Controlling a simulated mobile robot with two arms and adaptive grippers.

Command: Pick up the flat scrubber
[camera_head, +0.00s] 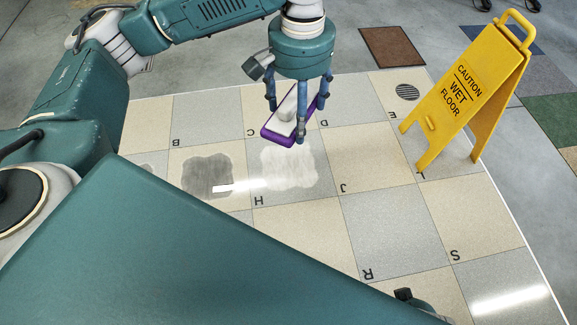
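The flat scrubber (269,134) has a purple rim, a pale top and a pale raised handle. It shows under my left gripper, over the tiles near the letters C and D. My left gripper (299,122) points down from above, and its blue fingers straddle the scrubber. One finger is in front of the scrubber's near side, and the others are at its left and right sides. Whether the fingers press on it, and whether it rests on the floor or is lifted, cannot be told.
A yellow wet-floor sign (469,91) stands at the right. A brown mat (392,47) lies at the back, with a round drain (407,92) nearer. A grey patch (208,172) and a whitish patch (290,164) mark the floor.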

